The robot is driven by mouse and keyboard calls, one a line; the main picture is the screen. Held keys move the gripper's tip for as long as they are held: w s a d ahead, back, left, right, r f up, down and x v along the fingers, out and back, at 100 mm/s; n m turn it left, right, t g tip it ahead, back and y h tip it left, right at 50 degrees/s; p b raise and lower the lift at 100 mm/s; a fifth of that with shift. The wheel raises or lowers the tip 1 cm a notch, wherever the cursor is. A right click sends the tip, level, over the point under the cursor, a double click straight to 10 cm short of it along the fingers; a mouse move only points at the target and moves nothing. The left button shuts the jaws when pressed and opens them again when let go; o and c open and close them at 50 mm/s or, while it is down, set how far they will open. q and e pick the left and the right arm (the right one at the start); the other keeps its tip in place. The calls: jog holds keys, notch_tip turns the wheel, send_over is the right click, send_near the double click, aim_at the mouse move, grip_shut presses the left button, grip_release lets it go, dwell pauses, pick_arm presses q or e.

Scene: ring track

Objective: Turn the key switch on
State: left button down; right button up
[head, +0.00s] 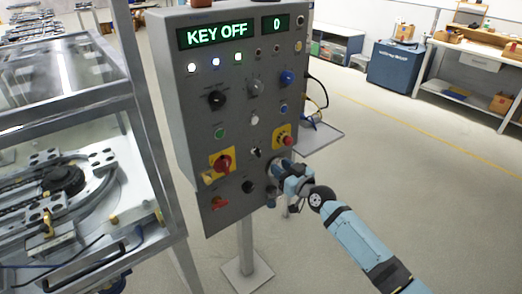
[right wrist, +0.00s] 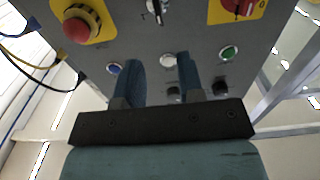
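A grey control panel (head: 245,100) stands on a post, and its green display (head: 212,36) reads "KEY OFF" with a "0" beside it. A small silver-and-black switch (head: 257,153) sits between the two yellow-backed controls; it may be the key switch, but I cannot tell. It also shows at the top of the right wrist view (right wrist: 155,9). My right gripper (head: 276,168) is at the panel's lower right edge. In the right wrist view its two blue fingers (right wrist: 160,75) are apart with nothing seen between them. Whether they touch the panel is unclear. My left gripper is not in view.
A red stop button (head: 287,141) on yellow sits just above my right gripper. A red rotary switch (head: 222,163) on yellow is further left. A framed machine (head: 75,150) stands close on the left. A small shelf (head: 322,137) with cables juts out right of the panel.

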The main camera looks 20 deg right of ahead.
aim_at(260, 151)
jog(key=b+x, duration=0.1)
jog(key=x, duration=1)
jog(key=shift+w+f, duration=0.1)
jog(key=c, duration=0.6)
